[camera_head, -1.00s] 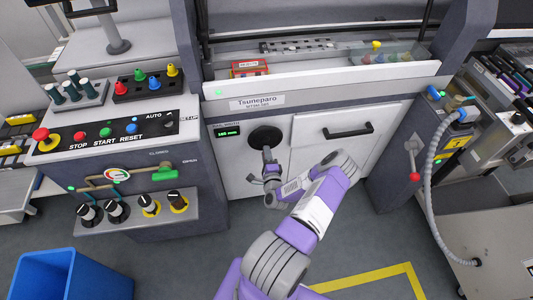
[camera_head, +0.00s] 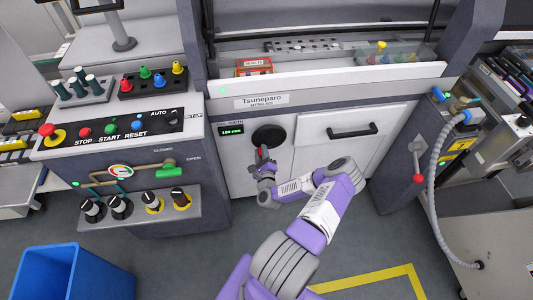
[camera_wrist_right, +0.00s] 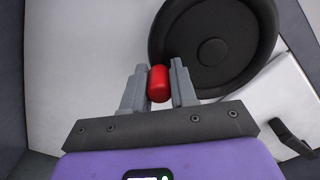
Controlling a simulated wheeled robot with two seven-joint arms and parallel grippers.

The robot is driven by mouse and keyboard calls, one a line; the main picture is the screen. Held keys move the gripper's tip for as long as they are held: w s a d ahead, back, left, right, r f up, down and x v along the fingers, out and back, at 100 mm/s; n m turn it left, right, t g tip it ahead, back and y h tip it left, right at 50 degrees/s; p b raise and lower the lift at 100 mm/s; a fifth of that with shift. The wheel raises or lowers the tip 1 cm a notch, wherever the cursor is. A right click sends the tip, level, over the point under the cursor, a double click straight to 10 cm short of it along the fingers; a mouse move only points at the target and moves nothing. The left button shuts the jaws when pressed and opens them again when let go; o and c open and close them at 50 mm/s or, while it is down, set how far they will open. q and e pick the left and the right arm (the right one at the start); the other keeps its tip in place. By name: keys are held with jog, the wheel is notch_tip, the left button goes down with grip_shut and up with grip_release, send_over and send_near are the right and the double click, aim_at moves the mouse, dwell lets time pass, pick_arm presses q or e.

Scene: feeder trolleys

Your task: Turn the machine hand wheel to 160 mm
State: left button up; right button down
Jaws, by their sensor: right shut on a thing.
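The black round hand wheel (camera_head: 268,136) is on the light front panel of the machine, below the Tsuneparo label. It also shows in the right wrist view (camera_wrist_right: 212,48). Its red handle (camera_wrist_right: 158,84) is at the wheel's lower left rim there. My right gripper (camera_head: 262,157) is at the lower edge of the wheel. In the wrist view its two grey fingers (camera_wrist_right: 159,88) are shut on the red handle, one on each side. A small green-lit display (camera_head: 231,130) is left of the wheel; it seems to read about 160 mm, but its digits are blurred. My left gripper is out of view.
A drawer front with a black handle (camera_head: 352,131) is right of the wheel. A control panel with stop, start and reset buttons (camera_head: 110,128) juts out on the left. A blue bin (camera_head: 75,272) stands on the floor. A grey hose (camera_head: 435,185) hangs at right.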

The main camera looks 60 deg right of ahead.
dwell(0.4)
jog(key=c, duration=0.9)
grip_release()
jog(key=p+v, duration=0.1)
jog(key=v, duration=0.6)
jog(key=shift+s+a+p, duration=0.2)
jog(key=shift+a+p, duration=0.05)
jog(key=shift+p, duration=0.15)
